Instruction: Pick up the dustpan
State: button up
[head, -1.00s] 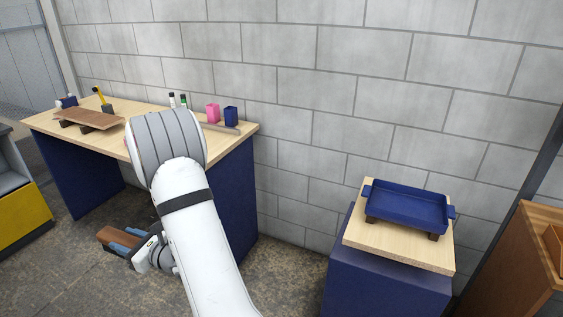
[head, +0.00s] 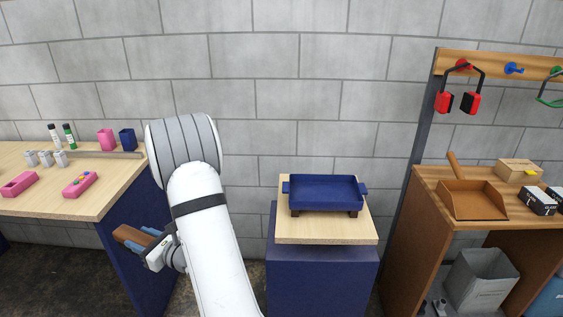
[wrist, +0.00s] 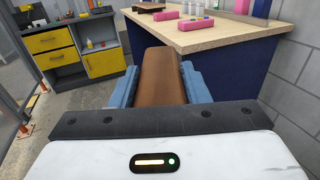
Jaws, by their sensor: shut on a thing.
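The dustpan (head: 473,200) is orange-brown with a raised wooden handle (head: 455,166) leaning up at its back left. It lies on the wooden workbench (head: 437,192) at the right of the head view. My gripper (head: 145,242) is far to the left of it, low beside the table. Its blue fingers are shut on a brown block-like thing, which shows lengthwise between them in the wrist view (wrist: 163,75). The dustpan is not in the wrist view.
A blue tray (head: 326,185) sits on a wood-topped blue stand (head: 320,285) between my arm and the workbench. Small boxes (head: 540,200) lie right of the dustpan. Red ear muffs (head: 445,102) hang above. A grey bin (head: 480,280) stands below.

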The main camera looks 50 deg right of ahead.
aim_at(467, 199)
jog(key=z, duration=0.05)
jog(key=i, duration=0.15)
jog(key=z, duration=3.45)
jog(key=i, duration=0.25)
jog(key=z, duration=0.9)
jog(key=i, duration=1.55)
jog(key=u, duration=0.3)
